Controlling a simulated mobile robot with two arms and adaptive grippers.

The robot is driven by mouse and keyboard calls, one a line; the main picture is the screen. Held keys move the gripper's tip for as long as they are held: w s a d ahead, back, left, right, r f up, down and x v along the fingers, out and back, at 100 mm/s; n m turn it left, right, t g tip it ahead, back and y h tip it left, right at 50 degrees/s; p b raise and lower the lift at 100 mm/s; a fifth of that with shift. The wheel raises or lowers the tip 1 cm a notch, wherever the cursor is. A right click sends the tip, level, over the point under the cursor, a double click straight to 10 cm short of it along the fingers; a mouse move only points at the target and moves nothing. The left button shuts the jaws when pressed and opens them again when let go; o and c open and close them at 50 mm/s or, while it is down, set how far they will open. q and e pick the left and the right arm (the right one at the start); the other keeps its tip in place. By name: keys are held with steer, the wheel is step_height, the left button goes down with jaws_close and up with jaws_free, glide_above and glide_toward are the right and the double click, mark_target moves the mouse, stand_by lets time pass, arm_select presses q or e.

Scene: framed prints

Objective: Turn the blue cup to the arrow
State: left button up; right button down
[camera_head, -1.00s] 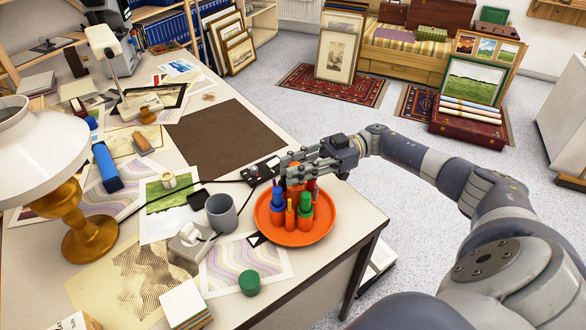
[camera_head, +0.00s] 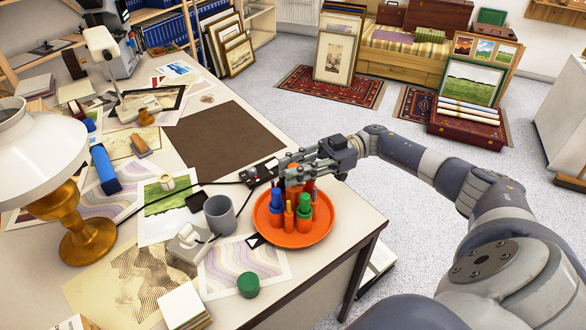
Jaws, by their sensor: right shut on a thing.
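A round orange tray (camera_head: 322,228) lies on the table near its right corner. On it stand a blue cup (camera_head: 276,203) at the left, a green cup (camera_head: 304,210) at the front right, and a slim orange piece (camera_head: 289,216) between them. A red piece shows partly behind, at the right. A small black card with a white arrow mark (camera_head: 255,241) lies at the tray's lower left edge. My right gripper (camera_head: 290,178) is over the tray's back, shut around an upright orange part behind the blue cup; its fingers partly hide the part. My left gripper is out of view.
A grey mug (camera_head: 220,215) and a white box with a cable (camera_head: 189,243) stand left of the tray. A green round lid (camera_head: 248,285) lies in front. A lamp (camera_head: 86,236) stands at far left. The brown mat (camera_head: 222,142) behind is bare.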

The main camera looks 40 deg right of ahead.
steer(key=c, duration=1.3)
jaws_free()
steer(key=shift+d, duration=0.15)
steer(key=shift+c, duration=0.2)
steer(key=s+d, duration=0.1)
steer(key=d, duration=1)
steer(key=shift+s+d, duration=0.4)
steer(key=shift+d, duration=0.1)
